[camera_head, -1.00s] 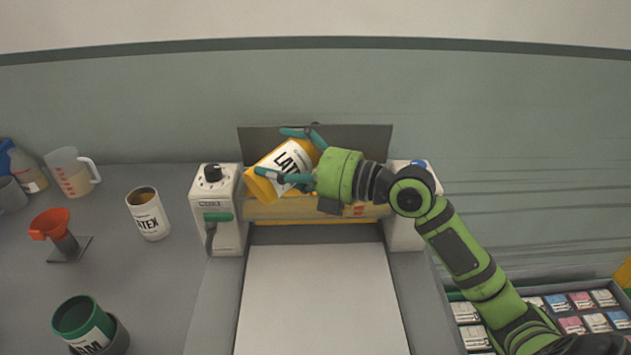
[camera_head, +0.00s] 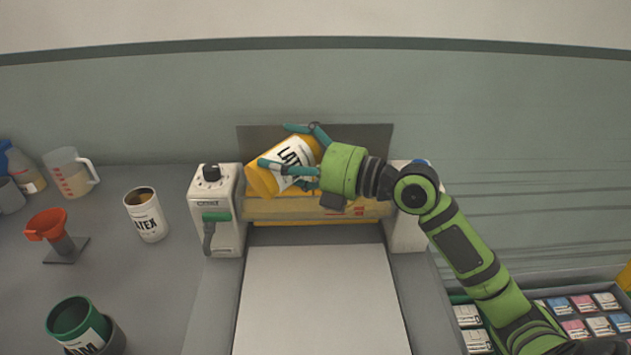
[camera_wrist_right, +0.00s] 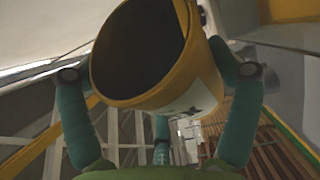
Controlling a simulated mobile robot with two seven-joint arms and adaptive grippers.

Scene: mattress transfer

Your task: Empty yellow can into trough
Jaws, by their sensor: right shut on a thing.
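The yellow can (camera_head: 268,181) with a white LATEX label is held tilted, its lower end toward the left. My right gripper (camera_head: 276,147) is shut around it, its teal fingers on both sides. In the right wrist view the yellow can (camera_wrist_right: 194,62) shows a dark open mouth between the fingers; its contents cannot be made out. The can is above the left part of the trough (camera_head: 320,209), a yellow-tan strip between two white housings. No falling stream is visible. My left gripper is out of view.
A white housing with a black knob (camera_head: 211,172) stands close left of the can. A dark plate (camera_head: 365,140) rises behind. A white sheet (camera_head: 315,295) lies in front. A white can (camera_head: 146,222), orange funnel (camera_head: 46,225), green can (camera_head: 72,318) and measuring jug (camera_head: 72,178) stand left.

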